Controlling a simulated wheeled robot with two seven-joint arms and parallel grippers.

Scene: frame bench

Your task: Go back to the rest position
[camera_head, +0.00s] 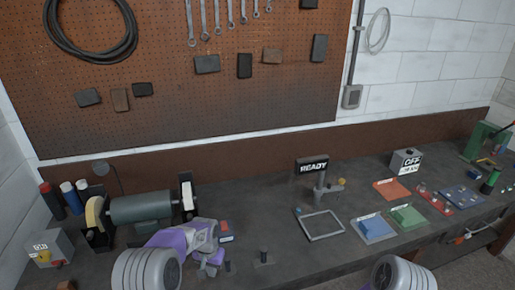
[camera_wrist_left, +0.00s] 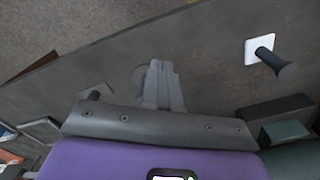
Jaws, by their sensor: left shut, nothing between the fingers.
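My left gripper (camera_head: 212,268) is low over the front part of the dark bench (camera_head: 285,226), in front of the bench grinder. It is shut and empty. In the left wrist view its closed fingers (camera_wrist_left: 162,84) point toward the bench edge, with nothing between them. My right gripper is out of view; only a grey part of my right arm shows at the bottom edge of the head view.
A bench grinder (camera_head: 141,207) stands close behind my left arm. A small dark peg (camera_head: 264,257) stands right of the gripper. A grey frame (camera_head: 321,225), a READY sign (camera_head: 312,166) and coloured plates (camera_head: 391,190) are further right.

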